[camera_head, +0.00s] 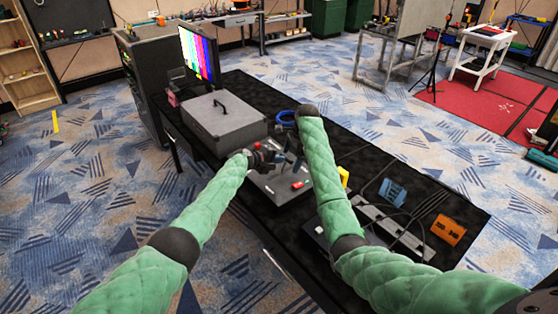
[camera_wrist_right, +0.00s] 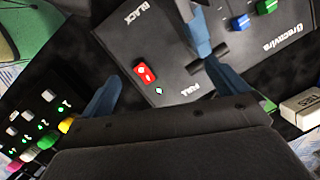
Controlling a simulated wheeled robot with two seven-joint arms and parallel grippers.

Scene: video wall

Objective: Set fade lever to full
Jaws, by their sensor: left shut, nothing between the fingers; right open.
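The grey control panel (camera_head: 266,186) lies on the black table; in the right wrist view its face (camera_wrist_right: 165,45) carries the words BLACK and FULL. A red button (camera_wrist_right: 145,73) sits near FULL. My right gripper (camera_wrist_right: 163,88) is open above the panel, its blue fingers apart; in the head view its arm mostly hides it. My left gripper (camera_head: 268,157) is shut and empty at the panel's far-left side.
A grey case with a handle (camera_head: 222,120) stands behind the panel. A monitor with colour bars (camera_head: 199,56) is further back. Blue (camera_head: 393,192) and orange (camera_head: 448,229) items and cables lie to the right. A knob box (camera_wrist_right: 40,125) and white block (camera_wrist_right: 300,108) flank my right gripper.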

